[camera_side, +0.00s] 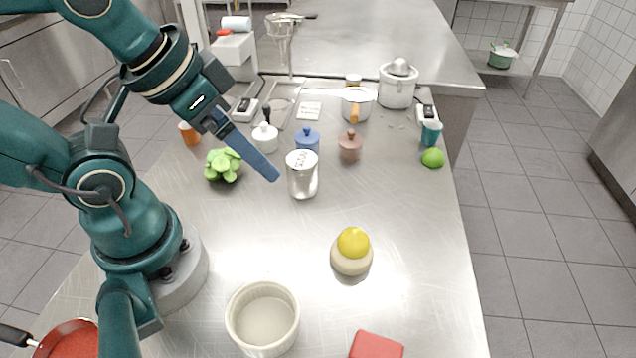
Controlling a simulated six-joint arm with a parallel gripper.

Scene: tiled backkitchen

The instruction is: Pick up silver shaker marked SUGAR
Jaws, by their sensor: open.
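The silver shaker (303,178) stands upright near the middle of the steel table. Its lid carries dark lettering that is too small to read surely. My gripper (272,174) is just left of the shaker, with its blue finger pointing down and to the right toward the shaker's upper side. Only one finger shows clearly; the other is hidden behind it. The jaws are open and hold nothing. I cannot tell whether the finger touches the shaker.
Close behind the shaker stand a blue pot (307,141), a white pot (265,137) and a brown pot (350,146). A green succulent (223,165) sits to the left. The table right of the shaker is clear.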

